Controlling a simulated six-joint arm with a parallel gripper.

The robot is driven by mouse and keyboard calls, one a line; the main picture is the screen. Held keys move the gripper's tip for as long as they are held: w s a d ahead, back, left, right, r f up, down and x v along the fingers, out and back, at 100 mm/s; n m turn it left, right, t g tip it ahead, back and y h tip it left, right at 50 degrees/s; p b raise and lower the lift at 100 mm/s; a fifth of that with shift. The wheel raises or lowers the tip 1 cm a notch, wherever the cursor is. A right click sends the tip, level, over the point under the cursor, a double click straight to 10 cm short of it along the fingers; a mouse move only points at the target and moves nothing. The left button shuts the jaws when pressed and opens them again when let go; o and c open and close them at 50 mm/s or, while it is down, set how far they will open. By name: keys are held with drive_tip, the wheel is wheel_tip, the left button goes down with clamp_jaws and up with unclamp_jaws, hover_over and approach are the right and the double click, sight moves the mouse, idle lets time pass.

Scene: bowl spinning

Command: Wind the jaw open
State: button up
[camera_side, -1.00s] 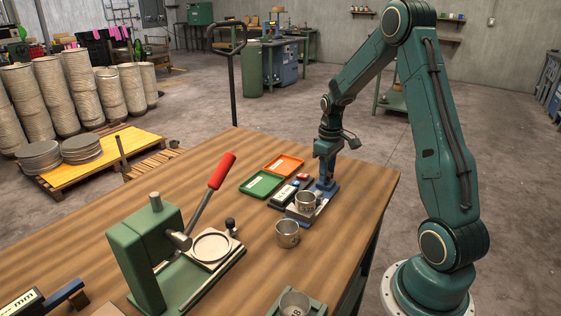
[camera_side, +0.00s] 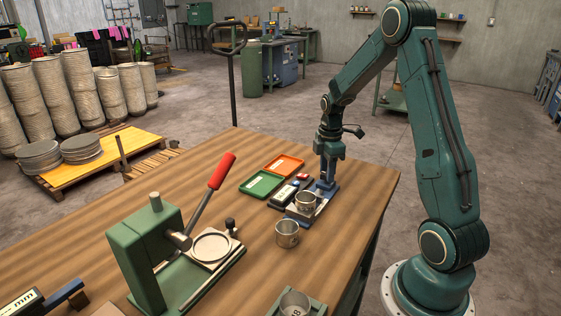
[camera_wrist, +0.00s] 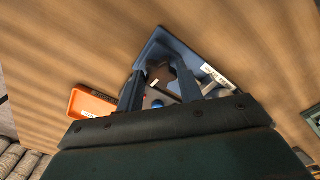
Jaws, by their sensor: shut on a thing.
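A small blue vise-like fixture (camera_side: 322,207) stands near the table's far right edge. A grey metal cup (camera_side: 305,201) sits on it. My gripper (camera_side: 327,181) points down at the fixture's back end, and it also shows in the wrist view (camera_wrist: 160,74). Its two fingers are shut on the fixture's winding knob, which is mostly hidden between them. In the wrist view the blue base (camera_wrist: 163,40) lies beneath the fingers. The jaw's opening around the cup is too small to judge.
A dark box with buttons (camera_side: 283,196) lies left of the fixture, with green (camera_side: 262,184) and orange (camera_side: 285,165) trays beyond. A second cup (camera_side: 287,234) stands in front. A green press (camera_side: 150,255) with a red-handled lever (camera_side: 221,171) stands at left.

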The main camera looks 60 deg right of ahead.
drive_tip(key=shift+r+n, duration=0.1)
drive_tip(key=shift+n, duration=0.5)
drive_tip(key=shift+w, duration=0.1)
drive_tip(key=o, duration=1)
wheel_tip(320, 180, up, 14)
drive_tip(key=shift+a, duration=0.1)
idle(0.4)
